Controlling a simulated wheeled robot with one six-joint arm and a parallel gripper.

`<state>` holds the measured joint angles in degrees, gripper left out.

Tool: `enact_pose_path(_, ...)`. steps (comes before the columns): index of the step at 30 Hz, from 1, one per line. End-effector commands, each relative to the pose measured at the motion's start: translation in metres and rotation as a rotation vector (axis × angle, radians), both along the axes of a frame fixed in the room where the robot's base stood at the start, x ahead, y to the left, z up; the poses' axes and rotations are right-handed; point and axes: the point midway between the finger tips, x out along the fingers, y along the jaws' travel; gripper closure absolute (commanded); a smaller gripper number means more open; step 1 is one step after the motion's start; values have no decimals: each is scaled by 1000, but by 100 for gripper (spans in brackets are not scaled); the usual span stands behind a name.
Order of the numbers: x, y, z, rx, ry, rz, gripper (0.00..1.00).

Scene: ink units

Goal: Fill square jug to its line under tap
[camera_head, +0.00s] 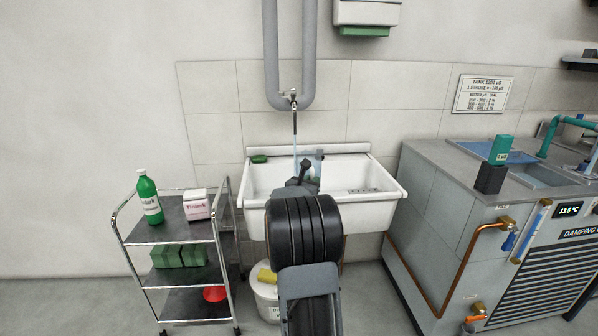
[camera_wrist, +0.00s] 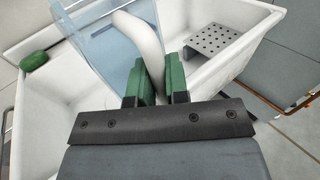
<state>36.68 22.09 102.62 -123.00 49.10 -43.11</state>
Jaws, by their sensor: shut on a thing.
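The jug is clear and bluish with a white handle (camera_wrist: 147,42). It shows over the sink in the head view (camera_head: 318,158), and its clear wall fills the upper left of the wrist view (camera_wrist: 88,38). My gripper (camera_wrist: 160,85) has its green fingers shut on the handle; in the head view my gripper (camera_head: 303,178) is partly hidden by my arm. The tap (camera_head: 293,102) is on the wall above, with a thin pale stream below its spout. The stream comes down at the jug's left side; I cannot tell whether it enters. The fill line and water level cannot be made out.
The white sink (camera_head: 262,190) surrounds the jug, with a green sponge (camera_head: 259,158) on its back left rim and a perforated plate (camera_wrist: 212,42) at its right. A trolley (camera_head: 185,235) stands left, a grey tank unit (camera_head: 425,195) right. A white bucket (camera_head: 266,295) is below.

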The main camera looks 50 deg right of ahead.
Motion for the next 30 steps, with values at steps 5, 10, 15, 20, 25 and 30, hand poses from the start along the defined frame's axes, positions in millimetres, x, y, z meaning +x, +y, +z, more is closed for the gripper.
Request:
enact_pose_path(5, -14, 8, 9, -3, 0, -5, 100)
enact_pose_path(10, -29, 20, 20, -4, 0, -4, 100)
enact_pose_path(15, -43, 33, 29, -4, -1, -1, 100)
enact_pose_path(20, -57, 44, 38, -4, -2, 1, 100)
enact_pose_path(25, -71, 54, 47, -3, -2, 1, 100)
enact_pose_path(30, -78, 59, 50, -2, 0, 0, 100)
